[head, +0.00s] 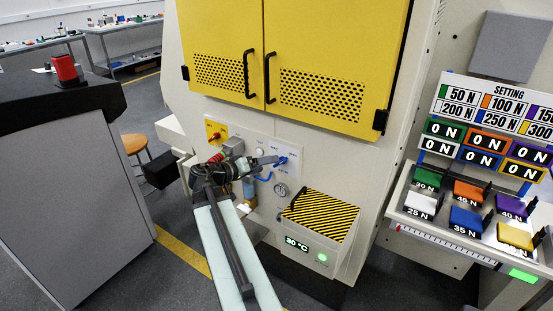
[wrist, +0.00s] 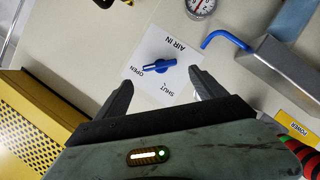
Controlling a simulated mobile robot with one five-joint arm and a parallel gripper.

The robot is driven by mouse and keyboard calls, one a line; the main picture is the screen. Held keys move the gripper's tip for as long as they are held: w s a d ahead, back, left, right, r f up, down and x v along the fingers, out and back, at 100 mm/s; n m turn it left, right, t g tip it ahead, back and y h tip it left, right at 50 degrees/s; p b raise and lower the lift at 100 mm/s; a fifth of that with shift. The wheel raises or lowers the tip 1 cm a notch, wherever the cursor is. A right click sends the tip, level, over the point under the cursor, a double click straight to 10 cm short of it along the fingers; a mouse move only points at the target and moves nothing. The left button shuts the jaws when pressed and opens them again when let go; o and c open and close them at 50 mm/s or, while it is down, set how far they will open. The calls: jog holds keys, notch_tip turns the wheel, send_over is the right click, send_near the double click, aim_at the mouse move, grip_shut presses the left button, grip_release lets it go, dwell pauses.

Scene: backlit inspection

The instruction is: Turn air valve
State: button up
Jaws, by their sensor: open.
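The air valve is a small blue handle (wrist: 158,66) on a white plate marked AIR IN, OPEN and SHUT. In the wrist view its bar lies nearly level, with one end by the OPEN mark. In the head view the blue handle (head: 282,161) is on the machine's front panel, just beyond my fingertips. My gripper (wrist: 162,78) is open and empty, with one finger on each side of the handle's position in the picture. I cannot tell whether they touch the plate. My gripper (head: 268,160) reaches in from the left in the head view.
A striped yellow-black box (head: 320,214) juts out at lower right. Yellow doors (head: 315,60) are above. A grey cabinet (head: 65,190) stands left.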

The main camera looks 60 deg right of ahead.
aim_at(280, 162)
jog(key=b+x, duration=0.1)
jog(key=x, duration=0.5)
jog(key=shift+d+f, duration=0.1)
jog(key=shift+d, duration=0.05)
